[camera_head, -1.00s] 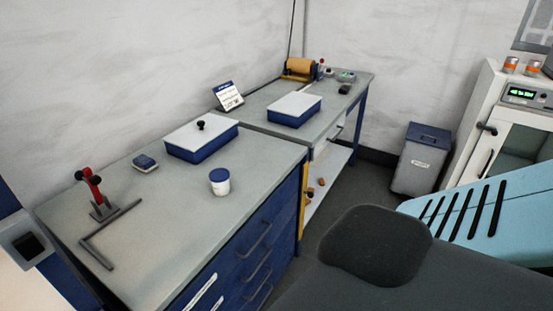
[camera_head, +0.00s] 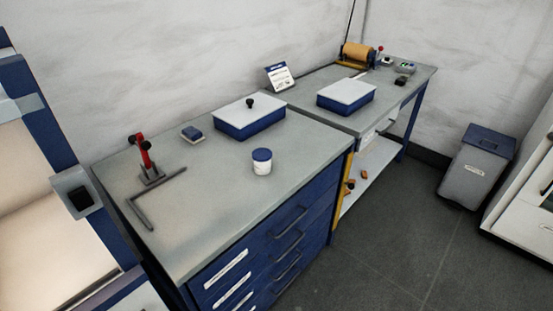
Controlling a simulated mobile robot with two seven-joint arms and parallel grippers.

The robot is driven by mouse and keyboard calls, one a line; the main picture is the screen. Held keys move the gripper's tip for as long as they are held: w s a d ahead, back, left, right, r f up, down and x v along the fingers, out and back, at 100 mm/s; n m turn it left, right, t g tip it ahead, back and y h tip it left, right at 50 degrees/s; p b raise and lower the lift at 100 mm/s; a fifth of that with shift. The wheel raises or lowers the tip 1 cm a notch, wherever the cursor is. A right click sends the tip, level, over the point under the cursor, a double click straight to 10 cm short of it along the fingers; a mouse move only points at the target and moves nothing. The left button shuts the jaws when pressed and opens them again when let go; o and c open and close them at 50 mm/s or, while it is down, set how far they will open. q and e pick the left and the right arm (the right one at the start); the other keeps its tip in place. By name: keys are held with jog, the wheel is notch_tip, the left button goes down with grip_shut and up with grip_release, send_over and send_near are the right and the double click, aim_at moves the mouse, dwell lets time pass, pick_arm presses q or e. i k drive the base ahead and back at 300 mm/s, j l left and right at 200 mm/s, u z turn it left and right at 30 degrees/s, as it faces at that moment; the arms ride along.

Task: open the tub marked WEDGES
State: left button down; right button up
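A small white tub (camera_head: 262,166) with a blue lid stands upright and closed on the grey top of the blue drawer cabinet. A larger blue tub (camera_head: 250,122) with a white lid and a black knob stands behind it, lid on. Another blue tub (camera_head: 346,98) with a plain white lid stands closed on the far bench. I cannot read a WEDGES mark on any of them. Neither of my grippers is in view.
A red toggle clamp (camera_head: 146,155) and a dark L-shaped square (camera_head: 150,203) are at the left of the cabinet top (camera_head: 205,232). A sign (camera_head: 279,77) stands at the back. A grey bin (camera_head: 475,172) stands right, with open floor (camera_head: 400,235) before it.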

aim_at(264, 168)
jog(key=u, duration=0.5)
jog(key=l+u, duration=0.15)
jog(key=u, duration=0.25)
jog(key=l+u, duration=0.2)
jog(key=u, duration=0.15)
jog(key=l+u, duration=0.2)
jog(key=u, duration=0.2)
jog(key=l+u, duration=0.3)
jog(key=l, duration=0.15)
jog(key=k+l+u, duration=0.1)
jog(key=l+u, duration=0.2)
jog(key=k+l+u, duration=0.1)
jog(key=l, duration=0.25)
jog(key=k+l+u, duration=0.15)
jog(key=l, duration=0.15)
jog(key=k+l+u, duration=0.1)
jog(key=l, duration=0.25)
jog(key=k+l, duration=0.2)
jog(key=l, duration=0.15)
jog(key=k+l, duration=0.2)
jog(key=l, duration=0.2)
jog(key=k+l, duration=0.2)
jog(key=l, duration=0.15)
jog(key=k+l, duration=0.2)
jog(key=l, duration=0.2)
jog(key=i+u, duration=0.05)
